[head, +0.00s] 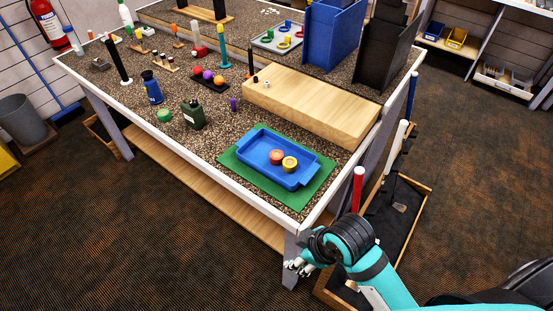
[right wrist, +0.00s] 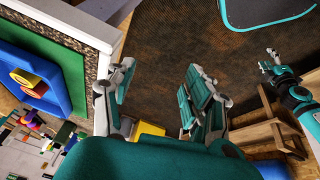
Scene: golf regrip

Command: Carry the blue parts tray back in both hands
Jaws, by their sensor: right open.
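The blue parts tray (head: 258,150) lies flat on a green mat (head: 298,201) near the table's front right corner. It holds an orange-red round piece (head: 276,156) and a yellow round piece (head: 290,164). My right gripper (head: 300,267) is open and empty, off the table beyond its near corner, apart from the tray. In the right wrist view the tray (right wrist: 50,101) shows at the left, outside the open fingers (right wrist: 160,85). My left gripper is outside the head view; what looks like it (right wrist: 268,66) shows small at the right of the wrist view, its opening unclear.
A wooden block (head: 310,105) stands just behind the tray. A green canister (head: 193,115), a blue bottle (head: 152,90) and small items stand left of it. A floor bin with upright clubs (head: 398,205) stands beside the table's right side. Floor in front is clear.

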